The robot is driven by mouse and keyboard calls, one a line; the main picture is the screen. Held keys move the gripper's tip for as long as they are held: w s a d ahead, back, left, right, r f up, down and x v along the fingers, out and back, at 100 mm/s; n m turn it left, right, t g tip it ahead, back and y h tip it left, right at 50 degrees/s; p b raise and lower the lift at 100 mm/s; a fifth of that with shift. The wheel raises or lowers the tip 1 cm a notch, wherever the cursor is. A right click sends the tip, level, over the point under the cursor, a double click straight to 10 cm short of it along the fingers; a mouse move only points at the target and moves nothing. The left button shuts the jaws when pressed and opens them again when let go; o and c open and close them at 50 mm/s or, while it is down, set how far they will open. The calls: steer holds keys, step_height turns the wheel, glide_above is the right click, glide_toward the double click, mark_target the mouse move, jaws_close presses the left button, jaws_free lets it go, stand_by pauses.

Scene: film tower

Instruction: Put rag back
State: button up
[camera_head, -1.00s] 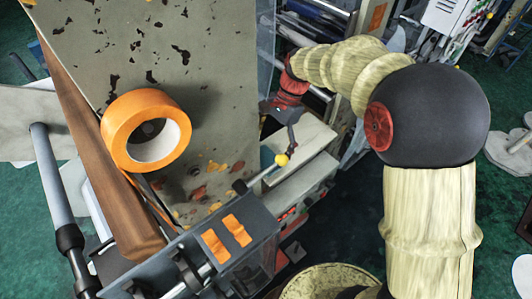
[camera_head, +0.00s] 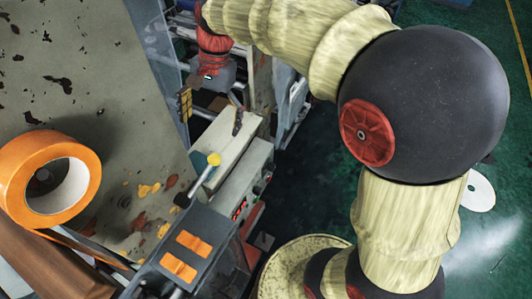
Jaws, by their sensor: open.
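My gripper (camera_head: 228,98) is small and partly hidden at the end of my arm, below the red wrist, in the upper middle of the head view. It is open and hangs by a pale box-shaped machine part (camera_head: 228,138). A narrow dark shape shows against that part, and I cannot tell whether it is a finger or another thing. I cannot make out a rag anywhere in this view, and I see nothing held.
A large orange tape roll (camera_head: 50,180) sits on a worn grey panel (camera_head: 95,90) at left. Green floor (camera_head: 490,110) is open at right.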

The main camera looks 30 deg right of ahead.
steer(key=s+d+r+n+t+h, duration=0.1)
steer(key=s+d+n+t, duration=0.2)
steer(key=s, duration=0.6)
steer(key=s+d+n+t+h, duration=0.1)
steer(key=s+d+n+t, duration=0.2)
steer(key=s, duration=0.6)
steer(key=shift+s+d+r+n+h, duration=0.35)
steer(key=shift+d+n, duration=0.65)
steer(key=shift+n, duration=0.5)
steer(key=shift+w, duration=0.1)
step_height(320, 180, down, 21)
steer(key=b, duration=2.1)
steer(key=shift+c, duration=0.2)
